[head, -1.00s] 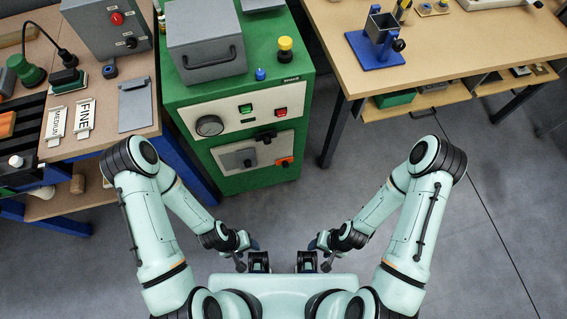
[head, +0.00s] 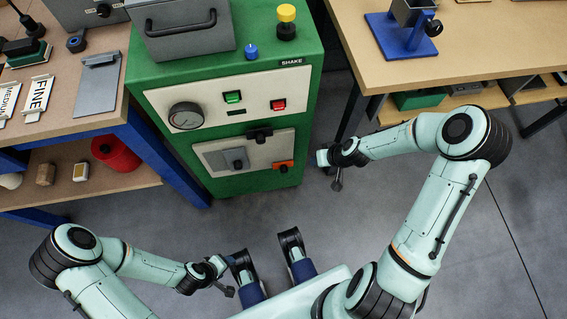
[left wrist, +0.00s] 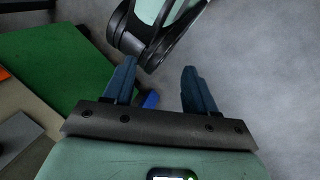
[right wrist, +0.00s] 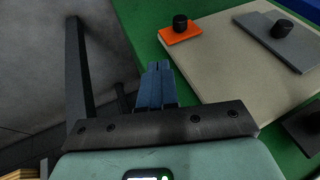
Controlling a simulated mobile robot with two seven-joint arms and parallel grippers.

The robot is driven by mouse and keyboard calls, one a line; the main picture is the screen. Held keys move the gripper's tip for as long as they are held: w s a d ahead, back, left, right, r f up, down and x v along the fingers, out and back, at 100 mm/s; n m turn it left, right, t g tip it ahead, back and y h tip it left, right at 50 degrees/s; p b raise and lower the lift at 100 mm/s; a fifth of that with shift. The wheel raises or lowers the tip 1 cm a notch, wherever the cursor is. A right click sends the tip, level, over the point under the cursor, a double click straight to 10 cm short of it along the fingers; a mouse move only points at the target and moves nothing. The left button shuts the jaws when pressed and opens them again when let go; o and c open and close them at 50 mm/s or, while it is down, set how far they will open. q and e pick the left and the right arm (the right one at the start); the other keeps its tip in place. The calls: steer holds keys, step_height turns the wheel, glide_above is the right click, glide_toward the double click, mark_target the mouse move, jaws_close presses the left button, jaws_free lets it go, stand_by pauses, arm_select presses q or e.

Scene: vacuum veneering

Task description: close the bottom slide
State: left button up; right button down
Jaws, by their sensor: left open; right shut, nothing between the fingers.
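The green cabinet's lower front has a pale panel (head: 210,150). An orange slide (head: 283,167) with a dark knob sits at its lower right, below a black slide (head: 259,134). A grey plate (head: 228,160) with a knob is to their left. My right gripper (head: 323,158) is beside the cabinet's right edge, apart from the slides. In the right wrist view its blue fingers (right wrist: 155,84) are shut and empty, with the orange slide (right wrist: 181,30) beyond them to the right. My left gripper (left wrist: 160,88) is open and empty, low in front of the cabinet.
A gauge (head: 185,115), a green button and a red button are above the panel. A grey box (head: 185,28) stands on the cabinet. A wooden workbench (head: 470,45) is at the right, a blue-framed bench (head: 150,150) at the left. Grey floor lies clear in front.

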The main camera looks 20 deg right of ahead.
steer(key=b, duration=0.3)
glide_toward(284, 168)
steer(key=w+d+f, duration=0.1)
steer(key=d+f, duration=0.2)
steer(key=f, duration=0.2)
arm_select(q)
steer(key=w+a+f+t, duration=0.2)
steer(key=w+a+f, duration=0.1)
steer(key=w, duration=0.3)
steer(key=shift+w+a+f+y+b, duration=0.15)
steer(key=shift+f+y+b, duration=0.3)
steer(key=shift+f, duration=0.4)
arm_select(e)
steer(key=a, duration=0.1)
steer(key=w+a+f, duration=0.1)
steer(key=shift+w+a+f, duration=0.1)
steer(key=shift+w+a, duration=0.1)
steer(key=shift+a, duration=0.2)
steer(key=shift+a, duration=0.1)
arm_select(q)
steer(key=shift+w+a, duration=0.2)
steer(key=shift+a, duration=0.6)
arm_select(e)
steer(key=w+a, duration=0.1)
steer(key=a, duration=0.5)
steer(key=shift+w+a, duration=0.2)
steer(key=shift+w, duration=0.05)
steer(key=shift+d, duration=0.1)
